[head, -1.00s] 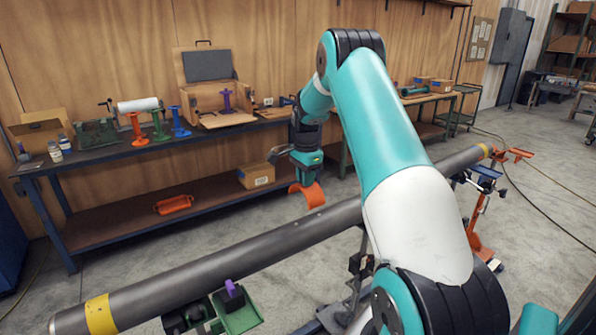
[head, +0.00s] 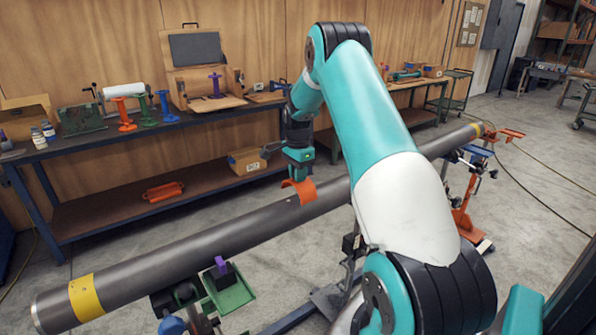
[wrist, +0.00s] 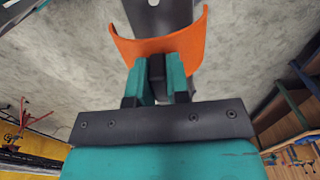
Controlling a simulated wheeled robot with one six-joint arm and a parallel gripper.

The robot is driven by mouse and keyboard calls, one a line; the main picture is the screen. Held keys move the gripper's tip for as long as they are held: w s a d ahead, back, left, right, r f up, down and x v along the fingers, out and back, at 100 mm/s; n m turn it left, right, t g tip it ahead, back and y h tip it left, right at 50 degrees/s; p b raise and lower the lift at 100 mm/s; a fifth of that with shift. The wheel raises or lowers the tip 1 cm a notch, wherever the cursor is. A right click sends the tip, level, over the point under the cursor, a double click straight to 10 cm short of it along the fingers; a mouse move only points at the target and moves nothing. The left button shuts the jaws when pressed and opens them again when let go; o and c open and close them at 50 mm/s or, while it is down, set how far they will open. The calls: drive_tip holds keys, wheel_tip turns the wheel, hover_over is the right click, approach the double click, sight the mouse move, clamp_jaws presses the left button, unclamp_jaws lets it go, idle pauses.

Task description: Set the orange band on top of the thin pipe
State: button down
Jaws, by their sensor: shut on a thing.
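The orange band (head: 305,192) is a curved, open half-ring. My gripper (head: 299,175) is shut on its upper edge, and the band hangs below the fingers with its hollow side down. The band overlaps the upper side of the long grey pipe (head: 200,238) in the head view, near mid-length. I cannot tell whether they touch. In the wrist view the band (wrist: 132,50) arches in front of the fingertips (wrist: 157,68), with a grey piece of the pipe (wrist: 158,14) within its curve.
The pipe has yellow bands near both ends and rests on stands, one with a green tray (head: 232,292) and an orange one (head: 466,212) at right. A workbench (head: 90,150) with tools stands behind, with a cardboard box (head: 250,160) and an orange tray (head: 163,192) on its shelf.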

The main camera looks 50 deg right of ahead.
sight(298, 197)
drive_tip(key=shift+f+b, duration=1.35)
drive_tip(key=shift+f, duration=1.3)
drive_tip(key=shift+f, duration=0.4)
drive_tip(key=shift+r, duration=0.15)
drive_tip(key=c, duration=1)
unclamp_jaws()
drive_tip(key=shift+r, duration=0.1)
drive_tip(key=shift+r+p, duration=2.35)
drive_tip(key=shift+r, duration=1.05)
